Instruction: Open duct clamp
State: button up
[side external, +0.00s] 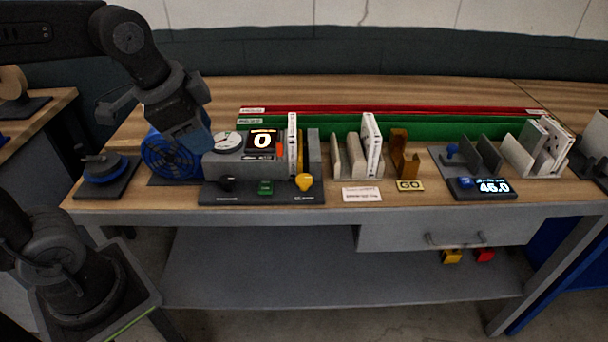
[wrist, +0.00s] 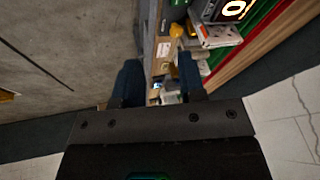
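The grey duct rig (side external: 245,166) stands at the left of the bench, with a blue fan (side external: 168,158), a round gauge (side external: 228,142) and a display (side external: 263,141) reading 0. A white boxed filter (side external: 292,140) stands upright at its right end. An orange-red piece (side external: 280,151) and a yellow knob (side external: 304,182) are near it; I cannot tell which part is the duct clamp. My gripper (side external: 194,146) is above the fan, left of the filter. In the wrist view my gripper (wrist: 160,82) has its two blue fingers apart with nothing held between them.
A black knob (side external: 227,183) and green button (side external: 265,187) sit on the front panel. Red and green strips run behind.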

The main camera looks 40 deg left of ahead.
jog(key=o, duration=0.5)
jog(key=w+d+m+g, duration=0.1)
jog(key=w+m+g, duration=0.1)
jog(key=w+m, duration=0.8)
jog(key=shift+w+d+f+m, duration=0.15)
jog(key=shift+w+d+m, duration=0.05)
jog(key=shift+w+m, duration=0.15)
jog(key=m+g, duration=0.2)
jog(key=m, duration=0.8)
send_over(304, 178)
notch_tip(304, 178, down, 5)
notch_tip(304, 178, down, 14)
jog(key=shift+r, duration=0.1)
